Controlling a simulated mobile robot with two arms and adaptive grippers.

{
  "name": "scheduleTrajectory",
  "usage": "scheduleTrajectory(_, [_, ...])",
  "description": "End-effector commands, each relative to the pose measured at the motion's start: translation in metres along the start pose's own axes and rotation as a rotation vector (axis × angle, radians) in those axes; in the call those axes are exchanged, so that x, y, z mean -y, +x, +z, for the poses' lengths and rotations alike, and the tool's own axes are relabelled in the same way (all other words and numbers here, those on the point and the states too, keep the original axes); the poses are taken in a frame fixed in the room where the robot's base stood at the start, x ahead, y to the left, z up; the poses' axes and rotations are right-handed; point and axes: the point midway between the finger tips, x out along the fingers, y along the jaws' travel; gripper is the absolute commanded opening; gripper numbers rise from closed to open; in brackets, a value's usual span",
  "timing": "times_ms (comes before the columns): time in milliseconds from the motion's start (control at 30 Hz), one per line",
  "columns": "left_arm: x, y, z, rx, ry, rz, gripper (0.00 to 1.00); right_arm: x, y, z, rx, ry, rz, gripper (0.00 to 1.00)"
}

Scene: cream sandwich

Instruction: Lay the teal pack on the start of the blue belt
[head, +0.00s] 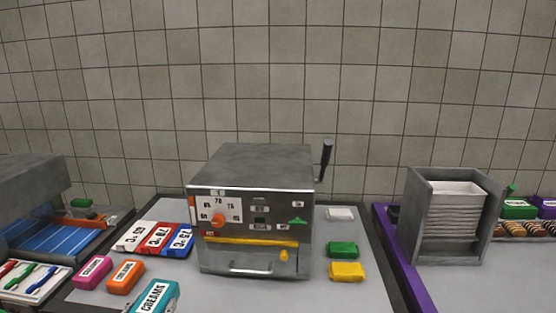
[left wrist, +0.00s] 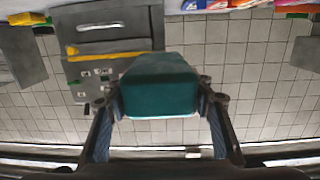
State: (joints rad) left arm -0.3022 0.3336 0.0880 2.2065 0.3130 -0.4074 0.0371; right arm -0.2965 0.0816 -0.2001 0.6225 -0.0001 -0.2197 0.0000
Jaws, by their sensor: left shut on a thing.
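The teal pack (head: 155,297), with a white label reading CREAMS, shows at the bottom edge of the head view, tilted and partly cut off. In the left wrist view the teal pack (left wrist: 160,88) sits between the fingers of my left gripper (left wrist: 160,97), which is shut on it. The blue belt (head: 52,240) lies at the far left of the head view, its far part under a grey hood. The pack is to the right of the belt and nearer to me, apart from it. My right gripper is not in view.
A pink pack (head: 93,272) and an orange pack (head: 125,277) lie between belt and teal pack. A tray of coloured pens (head: 36,279) stands before the belt. A grey machine (head: 250,210) with a lever fills the middle. Green (head: 343,249) and yellow (head: 347,271) packs lie right of it.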

Motion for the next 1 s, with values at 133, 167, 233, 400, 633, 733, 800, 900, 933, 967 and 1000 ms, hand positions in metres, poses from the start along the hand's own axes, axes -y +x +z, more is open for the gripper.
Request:
scheduleTrajectory(133, [-0.047, -0.028, 0.008, -0.005, -0.015, -0.010, 0.23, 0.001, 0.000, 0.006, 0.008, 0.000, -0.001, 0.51])
scheduleTrajectory(167, [-0.055, -0.034, 0.007, -0.007, -0.018, -0.016, 0.23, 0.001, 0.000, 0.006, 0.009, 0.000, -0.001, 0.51])
scheduleTrajectory(233, [-0.070, -0.047, 0.003, -0.014, -0.021, -0.034, 0.23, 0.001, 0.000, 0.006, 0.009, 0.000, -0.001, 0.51])
scheduleTrajectory(400, [-0.088, -0.070, -0.009, -0.026, -0.023, -0.083, 0.23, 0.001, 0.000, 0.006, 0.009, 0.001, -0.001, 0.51])
scheduleTrajectory(633, [-0.091, -0.081, -0.018, -0.033, -0.019, -0.115, 0.23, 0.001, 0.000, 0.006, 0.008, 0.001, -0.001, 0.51])
scheduleTrajectory(733, [-0.092, -0.081, -0.018, -0.033, -0.018, -0.116, 0.23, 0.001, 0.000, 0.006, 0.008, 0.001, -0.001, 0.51])
scheduleTrajectory(800, [-0.092, -0.081, -0.018, -0.033, -0.018, -0.116, 0.23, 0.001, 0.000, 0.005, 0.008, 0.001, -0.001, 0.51])
scheduleTrajectory(900, [-0.092, -0.081, -0.017, -0.032, -0.018, -0.115, 0.23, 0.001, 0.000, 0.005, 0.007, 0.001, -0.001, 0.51])
scheduleTrajectory(933, [-0.092, -0.081, -0.014, -0.030, -0.019, -0.115, 0.23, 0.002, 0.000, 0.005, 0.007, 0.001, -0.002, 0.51])
scheduleTrajectory(967, [-0.092, -0.082, -0.011, -0.028, -0.019, -0.115, 0.23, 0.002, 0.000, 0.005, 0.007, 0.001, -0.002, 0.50])
scheduleTrajectory(1000, [-0.092, -0.082, -0.009, -0.029, -0.019, -0.115, 0.23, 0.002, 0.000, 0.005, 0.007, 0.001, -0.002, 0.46])
